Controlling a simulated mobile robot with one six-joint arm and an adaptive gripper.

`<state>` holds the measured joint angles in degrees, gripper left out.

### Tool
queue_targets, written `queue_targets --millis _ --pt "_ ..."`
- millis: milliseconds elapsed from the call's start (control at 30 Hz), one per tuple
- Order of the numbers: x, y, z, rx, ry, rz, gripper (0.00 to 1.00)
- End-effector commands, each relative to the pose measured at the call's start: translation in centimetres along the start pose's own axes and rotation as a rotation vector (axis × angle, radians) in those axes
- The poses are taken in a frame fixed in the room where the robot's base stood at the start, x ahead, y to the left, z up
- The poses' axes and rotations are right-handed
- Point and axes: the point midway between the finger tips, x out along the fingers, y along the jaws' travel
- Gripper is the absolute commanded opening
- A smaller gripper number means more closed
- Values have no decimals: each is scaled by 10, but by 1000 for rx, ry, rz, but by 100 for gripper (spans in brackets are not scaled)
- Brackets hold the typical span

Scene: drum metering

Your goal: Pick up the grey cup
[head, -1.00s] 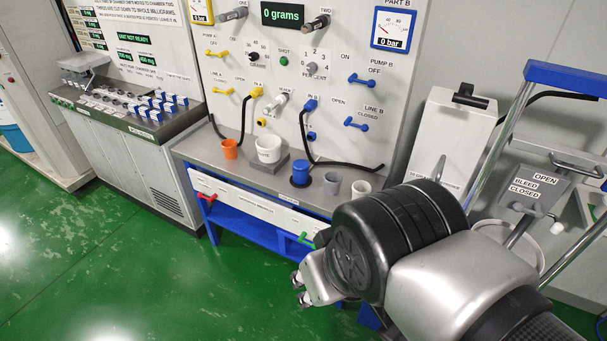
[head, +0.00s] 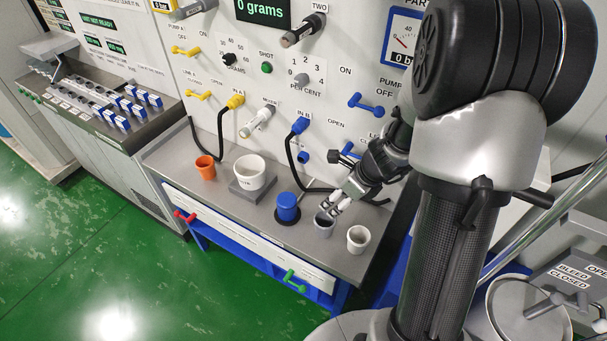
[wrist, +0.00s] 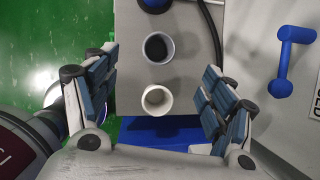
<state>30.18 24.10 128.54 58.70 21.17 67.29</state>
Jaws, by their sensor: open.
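The grey cup (head: 324,224) stands upright on the steel bench, between the blue container and the white cup. My gripper (head: 333,205) is just above the grey cup in the head view and hides part of its rim. In the wrist view the grey cup (wrist: 158,48) shows from above, dark inside, ahead of my open fingers (wrist: 158,100). The white cup (wrist: 157,100) lies between the two fingers in that picture. No contact with either cup shows, and the gripper is empty.
The white cup (head: 358,239) stands close to the right of the grey cup. The blue container (head: 287,207), a white tub (head: 249,172) and an orange cup (head: 205,168) stand to the left. The panel with levers and a black hose (head: 292,160) rises behind.

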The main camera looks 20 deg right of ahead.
Motion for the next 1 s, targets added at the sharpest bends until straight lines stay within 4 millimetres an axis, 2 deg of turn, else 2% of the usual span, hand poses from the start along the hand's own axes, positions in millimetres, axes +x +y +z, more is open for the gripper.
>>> queue_targets --millis 100,200,700,800,1000 --pt "14 -11 -17 141 20 -9 76" --pt "25 -14 -22 187 26 -12 76" --pt "126 -14 -26 188 26 -12 76" --pt "136 -14 -26 188 26 -13 76" --pt "144 -14 -25 187 25 -14 76"
